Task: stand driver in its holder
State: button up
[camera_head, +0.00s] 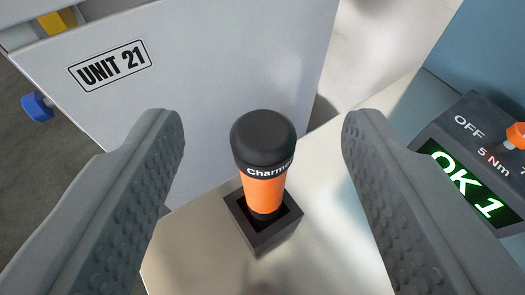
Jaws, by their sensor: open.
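The driver (263,190) has a black rounded cap and an orange handle with white lettering on a black band. It stands about upright in its holder (262,238), a small dark square socket on a pale metal shelf. Its lower end is hidden inside the socket. My gripper (264,130) is open, with one grey finger on each side of the driver. Clear gaps show between the driver and both fingers, and nothing is held.
A white panel marked UNIT 21 (190,95) stands behind the shelf (180,252). A dark control box (478,145) with a green OK 1 display and an orange knob is at the right. A blue knob (37,106) sticks out at the far left.

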jog(key=shift+v, duration=2.7)
jog(key=s+f+t, duration=0.1)
jog(key=s+f, duration=0.1)
jog(key=s, duration=1.5)
jog(key=s+f+t, duration=0.2)
jog(key=s+f, duration=0.1)
jog(key=s, duration=1.5)
jog(key=shift+d+r, duration=0.1)
jog(key=shift+d, duration=0.05)
jog(key=shift+c, duration=0.2)
